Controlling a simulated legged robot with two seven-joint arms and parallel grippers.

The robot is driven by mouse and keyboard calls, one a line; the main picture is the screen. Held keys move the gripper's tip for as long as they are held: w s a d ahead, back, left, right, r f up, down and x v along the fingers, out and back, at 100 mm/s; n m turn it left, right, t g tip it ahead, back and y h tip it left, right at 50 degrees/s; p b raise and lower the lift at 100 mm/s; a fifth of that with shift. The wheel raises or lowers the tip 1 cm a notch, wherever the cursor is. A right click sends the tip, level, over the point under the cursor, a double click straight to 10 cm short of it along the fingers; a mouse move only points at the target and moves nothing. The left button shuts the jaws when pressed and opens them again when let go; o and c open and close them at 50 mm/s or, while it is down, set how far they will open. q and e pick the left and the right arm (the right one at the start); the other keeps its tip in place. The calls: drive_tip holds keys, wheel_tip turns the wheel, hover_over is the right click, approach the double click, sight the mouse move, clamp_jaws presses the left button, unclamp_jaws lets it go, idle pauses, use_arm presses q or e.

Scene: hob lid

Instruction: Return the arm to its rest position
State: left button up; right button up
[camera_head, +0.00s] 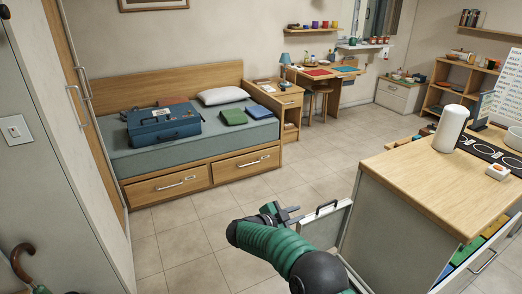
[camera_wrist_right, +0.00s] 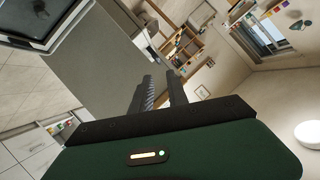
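My right gripper (camera_head: 292,214) is at the end of my green right arm, over the floor to the left of the wooden-topped counter (camera_head: 425,180). In the right wrist view its two dark fingers (camera_wrist_right: 160,82) stand apart with nothing between them. It is open and empty. A black hob strip with pale ring marks (camera_head: 490,142) lies on the counter at the right. A pale upright panel with rows of marks (camera_head: 508,92) stands behind it; I cannot tell whether it is the lid. My left gripper is not in view.
A light panel with a dark handle (camera_head: 325,209) sticks out beside the counter, close to my right gripper. A white cylinder (camera_head: 452,128) stands on the counter. An open drawer (camera_head: 480,252) is at the lower right. The tiled floor (camera_head: 200,235) towards the bed (camera_head: 200,150) is clear.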

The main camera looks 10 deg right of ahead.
drive_tip(key=w+a+r+n+t+y, duration=0.3)
drive_tip(key=a+r+n+t+y, duration=0.1)
drive_tip(key=r+n+t+y, duration=0.25)
drive_tip(key=s+a+f+n+g+y, duration=0.1)
drive_tip(key=s+a+n+g+y, duration=0.1)
drive_tip(key=s+a+n+y, duration=0.3)
drive_tip(key=s+d+f+n+g, duration=0.2)
drive_tip(key=s+d+f+g, duration=0.15)
drive_tip(key=s, duration=0.75)
drive_tip(key=s+d+f+n+g, duration=0.2)
drive_tip(key=s+f+g, duration=0.15)
drive_tip(key=s, duration=0.85)
drive_tip(key=s+d+f+n+g, duration=0.2)
drive_tip(key=s+f+n+g, duration=0.15)
drive_tip(key=s, duration=0.75)
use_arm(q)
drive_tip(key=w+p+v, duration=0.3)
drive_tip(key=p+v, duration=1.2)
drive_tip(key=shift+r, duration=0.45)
use_arm(e)
wheel_tip(320, 180, up, 15)
drive_tip(key=m, duration=0.1)
drive_tip(key=shift+s+f+t, duration=0.15)
drive_tip(key=shift+f+t, duration=0.05)
drive_tip(key=shift+t, duration=0.2)
